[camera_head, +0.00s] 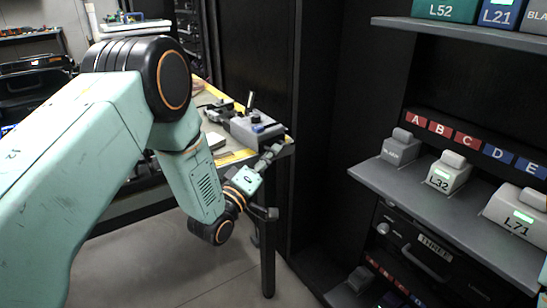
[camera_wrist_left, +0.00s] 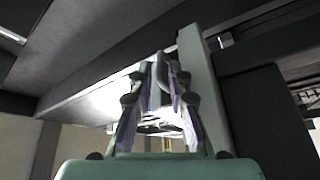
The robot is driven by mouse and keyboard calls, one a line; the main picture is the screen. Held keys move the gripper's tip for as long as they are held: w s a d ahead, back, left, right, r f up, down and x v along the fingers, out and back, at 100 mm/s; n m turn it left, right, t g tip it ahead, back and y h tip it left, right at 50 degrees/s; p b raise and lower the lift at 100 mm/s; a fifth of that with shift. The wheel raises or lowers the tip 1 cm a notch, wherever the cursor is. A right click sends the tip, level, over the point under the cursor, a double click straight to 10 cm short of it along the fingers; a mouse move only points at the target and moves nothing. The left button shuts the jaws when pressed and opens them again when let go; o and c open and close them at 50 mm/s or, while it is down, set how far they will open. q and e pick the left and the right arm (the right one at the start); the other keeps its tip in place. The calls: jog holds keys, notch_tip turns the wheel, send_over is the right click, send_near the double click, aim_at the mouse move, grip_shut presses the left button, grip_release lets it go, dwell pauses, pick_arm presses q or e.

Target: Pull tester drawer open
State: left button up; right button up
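The tester drawer (camera_head: 408,250) looks to be the dark panel under the grey shelf at the right of the head view. It has a pale label too small to read surely, a round knob and a bar handle (camera_head: 428,266). It looks shut. My left gripper (camera_head: 272,152) is by the front corner of the workbench, left of the drawer and well apart from it. The drawer cannot be made out there.
The grey shelf (camera_head: 440,217) juts out above the drawer and carries several labelled grey modules. A higher shelf (camera_head: 450,32) holds coloured boxes. The workbench (camera_head: 236,157) bears a grey device (camera_head: 257,128) close to my left gripper. Dark cabinets stand between bench and shelves.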

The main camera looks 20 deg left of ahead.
pick_arm(q)
jog(key=shift+w+d+r, duration=0.1)
jog(key=shift+w+d, duration=0.1)
jog(key=shift+w, duration=0.4)
grip_shut()
jog(key=shift+r, duration=0.1)
